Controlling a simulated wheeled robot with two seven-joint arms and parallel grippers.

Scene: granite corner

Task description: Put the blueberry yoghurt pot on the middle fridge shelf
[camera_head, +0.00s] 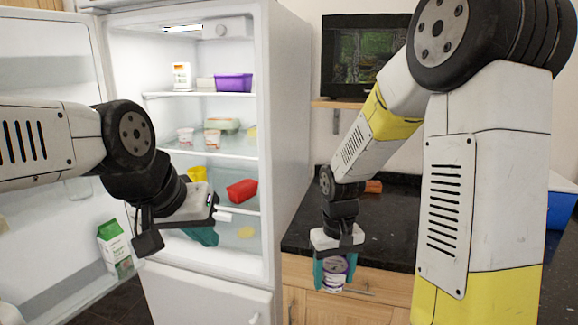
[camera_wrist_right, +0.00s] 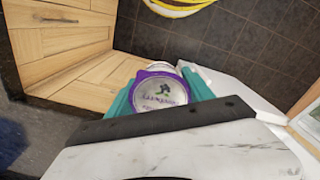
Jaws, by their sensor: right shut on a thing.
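My right gripper (camera_head: 334,272) is shut on a small white yoghurt pot (camera_head: 333,280) with a purple band, held upright in front of the counter. In the right wrist view the pot's round lid (camera_wrist_right: 160,92) shows a purple rim and a dark print between the teal fingers. The fridge (camera_head: 290,120) stands open at left centre.
The upper shelf holds a purple tub (camera_head: 233,82) and a white carton (camera_head: 181,76). A red container (camera_head: 242,190) and a yellow one (camera_head: 197,173) are lower down. The open fridge door (camera_head: 55,150) holds a green-white carton (camera_head: 114,248). The dark counter (camera_head: 385,225) lies right of the fridge.

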